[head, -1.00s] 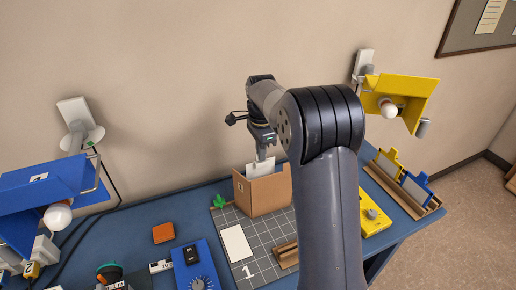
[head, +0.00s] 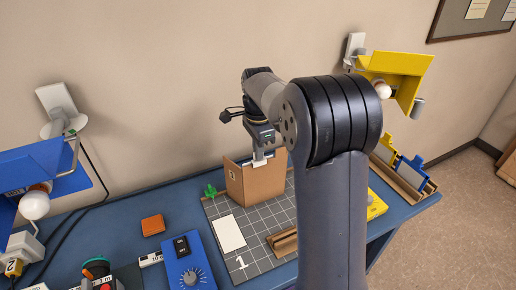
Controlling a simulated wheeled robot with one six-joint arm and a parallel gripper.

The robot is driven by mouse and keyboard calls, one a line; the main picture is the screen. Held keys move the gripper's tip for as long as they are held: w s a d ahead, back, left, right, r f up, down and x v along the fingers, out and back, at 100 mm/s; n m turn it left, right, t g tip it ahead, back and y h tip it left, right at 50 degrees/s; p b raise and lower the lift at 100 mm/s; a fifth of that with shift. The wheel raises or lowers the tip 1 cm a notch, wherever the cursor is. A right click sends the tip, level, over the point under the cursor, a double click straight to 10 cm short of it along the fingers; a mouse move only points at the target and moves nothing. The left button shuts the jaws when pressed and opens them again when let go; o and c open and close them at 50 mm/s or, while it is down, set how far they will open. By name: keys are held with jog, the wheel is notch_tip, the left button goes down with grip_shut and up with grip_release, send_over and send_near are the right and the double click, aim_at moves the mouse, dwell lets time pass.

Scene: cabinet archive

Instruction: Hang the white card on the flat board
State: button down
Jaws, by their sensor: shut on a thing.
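My gripper (head: 262,158) points down at the open top of a brown cardboard box (head: 262,188), shut on a white card-like piece (head: 258,163). Only a small part of this piece shows above the box wall; the rest is hidden inside. Another flat white card (head: 230,233) lies on a dark gridded board (head: 252,241) marked 1, in front of the box. A grey framed board (head: 448,22) with papers on it hangs on the wall at the top right.
A wooden slotted block (head: 283,241) lies on the gridded board. A blue dial box (head: 187,265) and an orange block (head: 152,225) are to the left. A blue lamp (head: 45,175) and a yellow lamp (head: 405,68) flank the desk. Yellow and blue clipboards (head: 410,172) stand at right.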

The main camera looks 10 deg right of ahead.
jog(key=c, duration=1.5)
grip_release()
notch_tip(320, 180, up, 11)
jog(key=shift+b, duration=0.3)
jog(key=shift+f, duration=0.25)
notch_tip(320, 180, down, 11)
jog(key=shift+r+p, duration=0.15)
jog(key=shift+p, duration=0.2)
jog(key=shift+r+p, duration=0.35)
jog(key=shift+r, duration=0.65)
jog(key=shift+w, duration=0.1)
